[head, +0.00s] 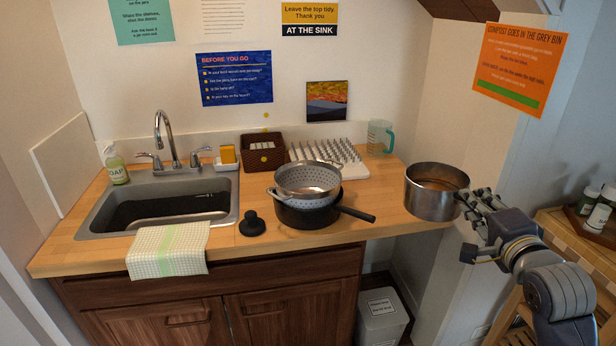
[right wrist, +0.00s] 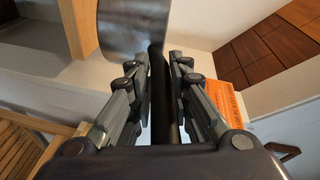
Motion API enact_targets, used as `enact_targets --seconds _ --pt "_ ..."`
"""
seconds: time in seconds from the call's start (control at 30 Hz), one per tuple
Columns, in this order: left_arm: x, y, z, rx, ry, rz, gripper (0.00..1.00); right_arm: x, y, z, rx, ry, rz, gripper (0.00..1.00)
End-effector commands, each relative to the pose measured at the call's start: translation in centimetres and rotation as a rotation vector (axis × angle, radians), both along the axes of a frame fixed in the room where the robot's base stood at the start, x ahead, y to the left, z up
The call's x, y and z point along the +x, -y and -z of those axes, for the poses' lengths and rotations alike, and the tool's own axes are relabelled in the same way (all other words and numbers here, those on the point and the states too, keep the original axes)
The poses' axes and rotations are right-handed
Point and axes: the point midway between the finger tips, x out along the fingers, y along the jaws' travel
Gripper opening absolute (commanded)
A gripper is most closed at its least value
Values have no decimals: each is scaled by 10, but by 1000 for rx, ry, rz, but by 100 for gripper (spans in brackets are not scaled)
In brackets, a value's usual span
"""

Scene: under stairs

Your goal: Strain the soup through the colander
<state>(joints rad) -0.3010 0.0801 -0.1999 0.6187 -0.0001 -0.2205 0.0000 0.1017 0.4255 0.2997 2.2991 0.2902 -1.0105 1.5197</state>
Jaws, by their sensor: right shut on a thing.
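A metal colander (head: 307,181) sits in the mouth of a black pan (head: 305,214) on the wooden counter, the pan's handle pointing right. A steel pot (head: 434,205) with orange-brown soup (head: 436,184) inside is off the counter's right end, held level. My right gripper (head: 468,207) is at the pot's right side, shut on its dark handle. In the right wrist view the handle (right wrist: 161,105) runs between the fingers (right wrist: 160,85), and the pot's side (right wrist: 136,28) shows above. The pot hides part of the gripper in neither view. My left gripper is not in view.
A sink (head: 160,205) with a tap and a checked towel (head: 168,250) is at the left. A black knob-like lid (head: 252,224) lies left of the pan. A basket (head: 263,153), drying rack (head: 335,163) and clear jug (head: 379,138) stand along the back. A grey bin (head: 382,318) is below.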

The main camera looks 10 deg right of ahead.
Motion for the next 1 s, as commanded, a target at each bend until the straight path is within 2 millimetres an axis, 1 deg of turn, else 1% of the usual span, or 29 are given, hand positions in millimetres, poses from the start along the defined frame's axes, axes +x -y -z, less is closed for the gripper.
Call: enact_targets --seconds 0.03,0.07,0.23,0.4,0.5,0.6,0.8,0.9,1.0 --pt "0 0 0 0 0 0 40 -3 -9 7 -5 4 -23 0" --pt "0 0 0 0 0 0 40 -5 -14 11 -5 3 -37 0" --pt "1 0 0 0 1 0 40 -19 -53 47 -6 -1 -137 0" --pt "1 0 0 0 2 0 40 -42 -95 83 -3 -2 -247 0" --pt "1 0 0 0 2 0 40 -56 -116 98 -1 1 -303 0" --pt "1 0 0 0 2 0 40 -69 -133 110 4 2 -345 0" --pt "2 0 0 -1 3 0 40 -91 -161 128 13 2 -403 0" --pt "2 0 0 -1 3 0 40 -101 -174 133 17 6 -415 0" --pt "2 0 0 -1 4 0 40 -105 -180 134 18 10 -409 0"
